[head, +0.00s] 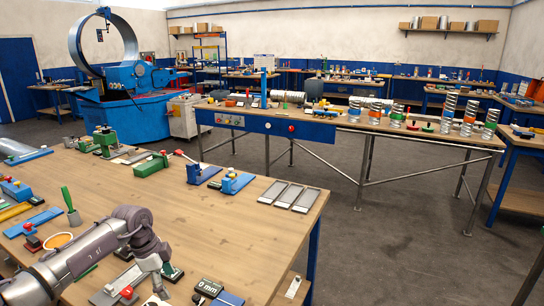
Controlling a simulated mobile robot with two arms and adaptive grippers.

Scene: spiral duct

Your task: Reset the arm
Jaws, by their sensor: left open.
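My left arm comes in from the lower left over the wooden workbench (235,225). It bends at the wrist, and my left gripper (156,299) points down at the bottom edge of the head view, low over the near part of the bench. The gripper is small and partly cut off by the frame edge; it is open and I see nothing held in it. A grey block with a red knob (122,293) lies just left of it. My right arm and gripper do not show.
A dark "0 mm" gauge block (208,287) lies right of the gripper. Three grey trays (289,195), a green-handled brush (70,206) and blue fixtures (202,174) stand on the bench. Bare wood lies mid-bench. A long table (420,134) with spiral ducts stands beyond an open floor.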

